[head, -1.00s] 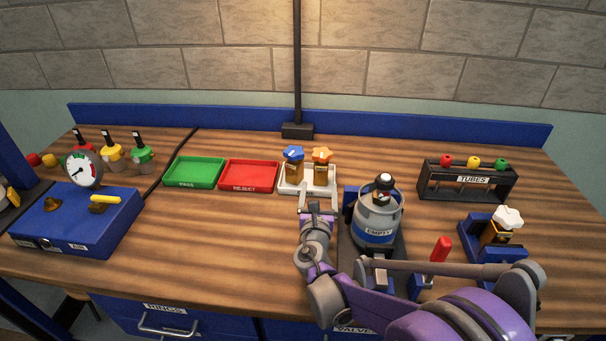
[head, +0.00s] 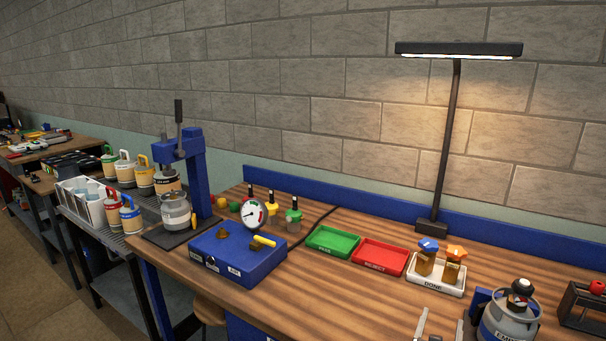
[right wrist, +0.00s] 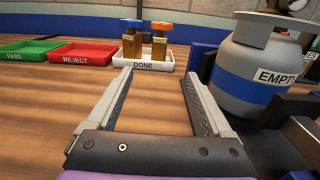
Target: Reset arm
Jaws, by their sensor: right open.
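My right gripper (head: 441,322) shows only by its fingertips at the bottom edge of the head view. In the right wrist view its jaws (right wrist: 157,76) are open and empty above the wooden bench. The white DONE tray (head: 436,289) lies beyond the fingertips, apart from them. Two brass valves stand upright in it, one with a blue knob (head: 428,244) and one with an orange knob (head: 456,252). My left gripper is not in view.
A grey EMPTY gas cylinder (right wrist: 248,72) stands close right of the right gripper. The red REJECT tray (head: 380,257) and green PASS tray (head: 333,241) lie left of DONE. A blue gauge box (head: 238,262) and a press (head: 196,175) stand farther left. Bare bench lies in front of the trays.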

